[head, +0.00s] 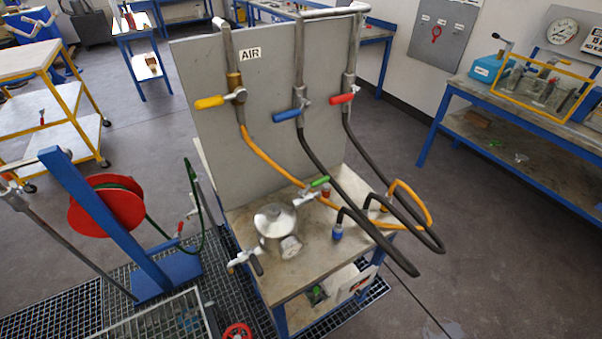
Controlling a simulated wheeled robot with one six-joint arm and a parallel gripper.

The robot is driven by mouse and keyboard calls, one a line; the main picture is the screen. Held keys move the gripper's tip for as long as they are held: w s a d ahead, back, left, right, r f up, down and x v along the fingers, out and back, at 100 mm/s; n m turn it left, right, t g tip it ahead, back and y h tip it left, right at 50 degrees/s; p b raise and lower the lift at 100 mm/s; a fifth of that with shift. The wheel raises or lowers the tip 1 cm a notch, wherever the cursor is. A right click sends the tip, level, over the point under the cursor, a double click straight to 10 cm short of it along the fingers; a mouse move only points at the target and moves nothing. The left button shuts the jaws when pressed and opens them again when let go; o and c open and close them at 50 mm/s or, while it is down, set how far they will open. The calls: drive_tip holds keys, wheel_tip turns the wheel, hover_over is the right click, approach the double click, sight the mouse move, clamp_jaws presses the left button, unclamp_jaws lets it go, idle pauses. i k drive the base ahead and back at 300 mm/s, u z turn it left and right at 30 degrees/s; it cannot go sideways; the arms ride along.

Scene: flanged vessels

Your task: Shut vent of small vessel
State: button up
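A small metal vessel (270,232) with a domed, shiny lid stands on the worktop of a blue-legged bench in the head view. A round gauge (291,247) sits at its lower right. A valve with a green handle (319,182) is at its upper right, by the orange hose. A valve with a dark handle (257,266) is at its lower left. I cannot tell which valve is the vent, or whether either is open. My gripper is not in view.
A grey panel (205,130) behind the vessel carries yellow (209,102), blue (286,115) and red (342,99) valve handles. Orange and black hoses (318,155) loop over the worktop (305,270). A red reel (105,205) stands left. Open floor (500,240) lies right.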

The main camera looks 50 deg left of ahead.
sight(320, 181)
drive_tip(key=u, duration=1)
drive_tip(key=i, duration=0.85)
drive_tip(key=u, duration=1)
